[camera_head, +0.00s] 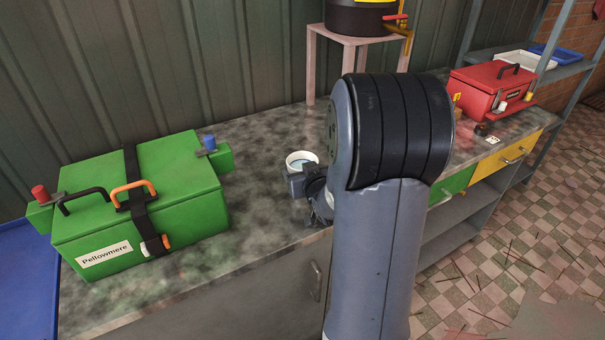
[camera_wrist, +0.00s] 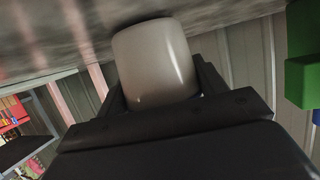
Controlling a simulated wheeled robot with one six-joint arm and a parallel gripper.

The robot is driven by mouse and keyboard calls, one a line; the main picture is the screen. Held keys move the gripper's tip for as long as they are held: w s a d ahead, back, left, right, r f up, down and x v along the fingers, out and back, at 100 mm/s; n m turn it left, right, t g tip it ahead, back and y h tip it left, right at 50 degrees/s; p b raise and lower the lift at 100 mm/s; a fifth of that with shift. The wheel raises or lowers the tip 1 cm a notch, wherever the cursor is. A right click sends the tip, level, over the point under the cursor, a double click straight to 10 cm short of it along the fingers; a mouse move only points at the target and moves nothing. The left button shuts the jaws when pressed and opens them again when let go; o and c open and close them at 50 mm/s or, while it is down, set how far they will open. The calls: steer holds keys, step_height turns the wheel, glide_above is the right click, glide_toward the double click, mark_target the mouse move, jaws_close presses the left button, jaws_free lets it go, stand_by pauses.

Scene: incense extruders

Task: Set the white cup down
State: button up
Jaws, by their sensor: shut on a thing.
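The white cup (camera_head: 301,158) is upright in the head view, with a bluish inside, above or on the mottled grey counter (camera_head: 262,190). My gripper (camera_head: 300,181) is shut on the cup, near the counter's front half. My arm hides part of the gripper and the counter to its right. In the wrist view the cup (camera_wrist: 154,62) sits between the two dark fingers (camera_wrist: 160,96), close to the counter surface (camera_wrist: 75,35). I cannot tell whether the cup's base touches the counter.
A green box (camera_head: 180,190) labelled Pellowmere, with black and orange handles, stands left of the cup. A red box (camera_head: 492,92) stands at the counter's right end. A pink stand (camera_head: 350,41) with a dark pot (camera_head: 355,17) is behind. Counter between green box and cup is clear.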

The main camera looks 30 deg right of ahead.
steer(key=shift+f, duration=0.15)
steer(key=o, duration=1.4)
steer(key=shift+c, duration=0.2)
steer(key=shift+s+r, duration=0.1)
steer(key=shift+r, duration=0.15)
steer(key=p+v, duration=0.1)
steer(key=v, duration=0.9)
steer(key=shift+s+r, duration=0.15)
steer(key=shift+s, duration=0.1)
steer(key=shift+s+a+r, duration=0.1)
steer(key=shift+s+a, duration=0.05)
steer(key=shift+s, duration=0.45)
